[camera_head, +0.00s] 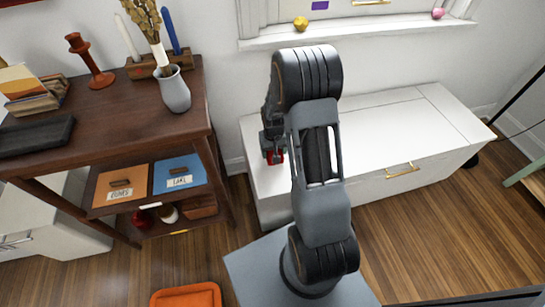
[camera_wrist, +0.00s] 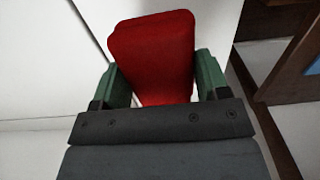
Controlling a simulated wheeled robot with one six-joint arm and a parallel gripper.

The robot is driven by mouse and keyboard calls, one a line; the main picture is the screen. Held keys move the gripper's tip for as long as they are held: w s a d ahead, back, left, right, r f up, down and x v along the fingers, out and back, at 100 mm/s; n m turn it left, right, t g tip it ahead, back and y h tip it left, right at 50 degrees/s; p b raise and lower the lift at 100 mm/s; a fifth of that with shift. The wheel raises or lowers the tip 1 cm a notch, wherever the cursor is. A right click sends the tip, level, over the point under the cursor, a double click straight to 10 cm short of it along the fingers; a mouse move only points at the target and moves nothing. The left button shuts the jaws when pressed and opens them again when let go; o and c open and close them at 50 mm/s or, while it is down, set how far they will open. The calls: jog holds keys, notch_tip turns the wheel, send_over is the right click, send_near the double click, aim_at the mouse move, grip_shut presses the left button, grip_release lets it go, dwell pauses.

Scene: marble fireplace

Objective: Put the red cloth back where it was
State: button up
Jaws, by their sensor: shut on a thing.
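My gripper (camera_wrist: 162,88) is shut on the red cloth (camera_wrist: 155,50), which shows as a red block-like shape between the green fingers in the wrist view. In the head view the red cloth (camera_head: 274,157) is a small red patch at the gripper, mostly hidden by my arm. The gripper is over the left end of the long white cabinet (camera_head: 400,115). I cannot tell whether the cloth touches the white top.
The cabinet's right part is clear.

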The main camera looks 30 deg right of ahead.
jog(key=shift+w+a+f+b, duration=0.1)
jog(key=shift+f+b, duration=0.15)
jog(key=shift+f, duration=0.4)
jog(key=shift+w+f+b, duration=0.15)
jog(key=shift+f+b, duration=0.15)
jog(key=shift+f, duration=0.35)
jog(key=shift+w+a+f+b, duration=0.1)
jog(key=shift+f+b, duration=0.15)
jog(key=shift+f, duration=0.4)
jog(key=shift+f, duration=0.15)
jog(key=o, duration=0.9)
